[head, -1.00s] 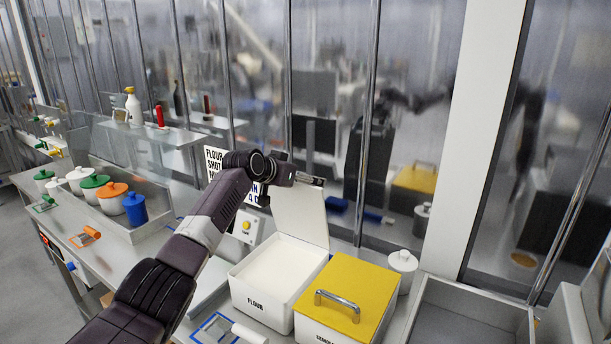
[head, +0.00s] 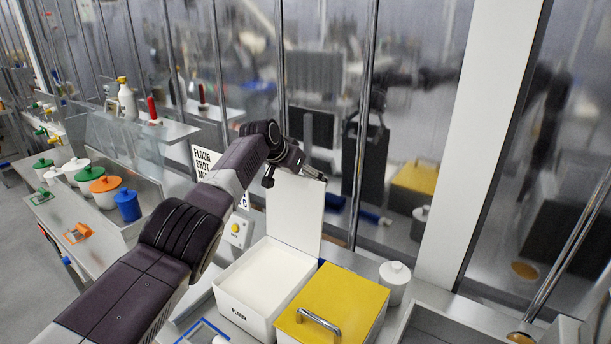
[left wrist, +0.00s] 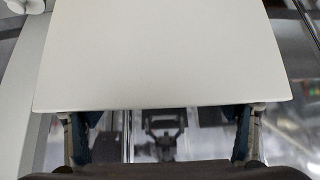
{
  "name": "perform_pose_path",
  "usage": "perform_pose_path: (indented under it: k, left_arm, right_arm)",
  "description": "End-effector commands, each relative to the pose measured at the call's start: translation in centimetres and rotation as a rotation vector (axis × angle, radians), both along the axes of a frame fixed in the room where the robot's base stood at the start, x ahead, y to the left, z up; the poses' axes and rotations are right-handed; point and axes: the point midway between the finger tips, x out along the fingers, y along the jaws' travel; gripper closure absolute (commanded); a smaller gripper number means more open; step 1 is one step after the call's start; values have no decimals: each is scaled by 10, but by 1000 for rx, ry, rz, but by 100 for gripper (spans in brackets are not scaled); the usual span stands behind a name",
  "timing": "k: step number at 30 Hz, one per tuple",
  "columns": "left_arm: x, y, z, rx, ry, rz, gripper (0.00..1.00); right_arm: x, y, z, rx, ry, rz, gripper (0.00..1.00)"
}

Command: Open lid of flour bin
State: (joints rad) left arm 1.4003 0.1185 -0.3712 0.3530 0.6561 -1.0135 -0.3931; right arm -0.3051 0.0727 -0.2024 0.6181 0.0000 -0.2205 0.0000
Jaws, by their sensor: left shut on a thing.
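The white flour bin (head: 255,326) stands on the counter with "FLOUR" on its front. Its top is open and pale flour shows inside. Its white lid (head: 296,218) stands about upright at the back edge of the bin. My left gripper (head: 314,174) is at the lid's top edge, shut on it. In the left wrist view the lid (left wrist: 165,55) fills the upper middle, with the fingers of my left gripper (left wrist: 160,125) at its near edge. My right gripper is not in view.
A yellow-lidded bin (head: 345,290) with a metal handle stands just right of the flour bin. A white lidded jar (head: 395,285) is behind it. Glass panels with metal posts (head: 366,120) rise close behind the lid. Several coloured-lid jars (head: 105,190) stand at the left.

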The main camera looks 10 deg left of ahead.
Motion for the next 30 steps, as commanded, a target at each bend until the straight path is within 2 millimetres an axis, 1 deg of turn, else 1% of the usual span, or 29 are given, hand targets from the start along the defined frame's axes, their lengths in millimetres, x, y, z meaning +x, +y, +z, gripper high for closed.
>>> perform_pose_path:
  k: [1, 5, 6, 8, 20, 24, 30]
  left_arm:
    - [-7, 0, -18, 7, 35, -5, 62]
    - [-7, 0, -18, 7, 35, -4, 62]
    - [-7, 0, -18, 7, 35, -3, 16]
    - [-7, 0, -18, 8, 34, -4, 11]
    - [-7, 1, -16, 8, 33, -5, 11]
    - [-9, 2, -12, 6, 31, -5, 11]
    - [-17, 6, 1, 5, 25, -5, 11]
  right_arm:
    - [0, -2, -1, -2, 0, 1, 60]
    - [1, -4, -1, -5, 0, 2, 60]
    - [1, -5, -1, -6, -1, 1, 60]
    - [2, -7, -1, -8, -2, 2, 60]
    - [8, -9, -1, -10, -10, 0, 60]
    - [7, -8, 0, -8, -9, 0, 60]
    - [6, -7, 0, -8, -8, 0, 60]
